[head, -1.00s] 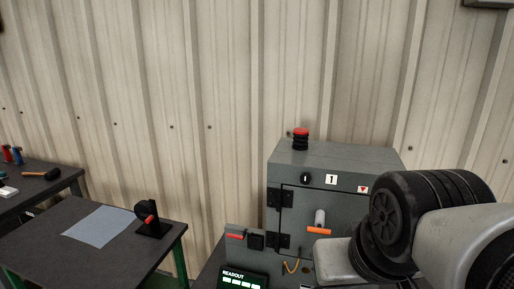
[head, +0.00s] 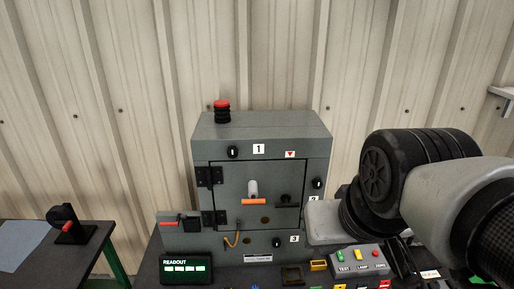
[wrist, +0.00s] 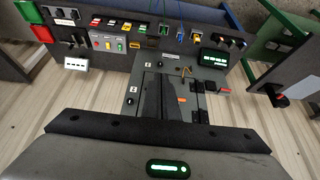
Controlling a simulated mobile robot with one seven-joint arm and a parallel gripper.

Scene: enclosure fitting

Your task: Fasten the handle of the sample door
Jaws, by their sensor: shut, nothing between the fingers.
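The sample door (head: 230,177) is on the front of a grey cabinet, hinged at its left edge, and it looks closed. A grey post with an orange bar (head: 253,201) stands out from the middle of the door. A dark lever (head: 287,200) is to its right, close to the door's free edge. In the wrist view the cabinet is upside down, and the orange bar (wrist: 182,100) shows there. My gripper (wrist: 160,95) is shut and empty, its dark fingers overlapping the door in the picture. I cannot tell the gap to the door. In the head view only my arm shows, at right.
A red button (head: 222,110) is on the cabinet top. A readout box (head: 186,268) and a control box with coloured buttons (head: 357,257) stand on the bench. A side table (head: 90,240) with a black stand is at left.

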